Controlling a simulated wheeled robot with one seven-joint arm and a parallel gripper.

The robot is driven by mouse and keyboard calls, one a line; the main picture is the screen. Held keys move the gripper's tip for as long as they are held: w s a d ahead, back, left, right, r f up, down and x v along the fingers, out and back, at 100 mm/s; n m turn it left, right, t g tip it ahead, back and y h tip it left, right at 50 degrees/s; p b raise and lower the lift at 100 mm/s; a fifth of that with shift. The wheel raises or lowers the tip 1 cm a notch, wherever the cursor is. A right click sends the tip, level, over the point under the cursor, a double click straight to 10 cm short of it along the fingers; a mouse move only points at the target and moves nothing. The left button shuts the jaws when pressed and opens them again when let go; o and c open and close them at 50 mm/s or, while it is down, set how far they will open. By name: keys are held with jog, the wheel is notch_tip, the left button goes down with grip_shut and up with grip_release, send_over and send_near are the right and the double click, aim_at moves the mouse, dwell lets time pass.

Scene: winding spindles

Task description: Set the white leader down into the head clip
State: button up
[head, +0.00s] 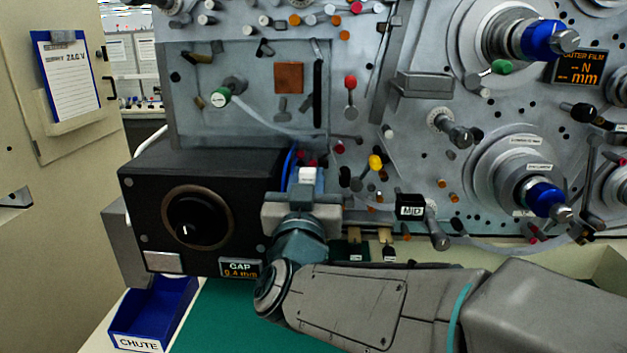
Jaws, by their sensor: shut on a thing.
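My gripper (306,182) is in front of the grey machine panel, just right of the black box with the round knob. It is shut, and a small white piece (307,174), which looks like the white leader, shows between its blue-sided fingers. A pale translucent strip (262,119) runs from the green-ended roller (221,96) down and right towards the area behind my gripper. Whether it joins the white piece cannot be seen. I cannot make out the head clip for certain; my gripper and wrist hide part of the panel there.
The black knob box (150,215) with a GAP display (240,268) stands close on the left. A black MID block (410,207) sits to the right. A blue CHUTE bin (155,312) is at lower left. Spindles with blue hubs (545,199) protrude on the right.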

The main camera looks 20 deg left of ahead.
jog(key=o, duration=0.8)
jog(key=shift+o, duration=0.2)
jog(key=b+v, duration=0.2)
jog(key=v, duration=1.1)
jog(key=shift+s+d, duration=0.15)
jog(key=shift+s, duration=0.2)
jog(key=shift+f, duration=0.15)
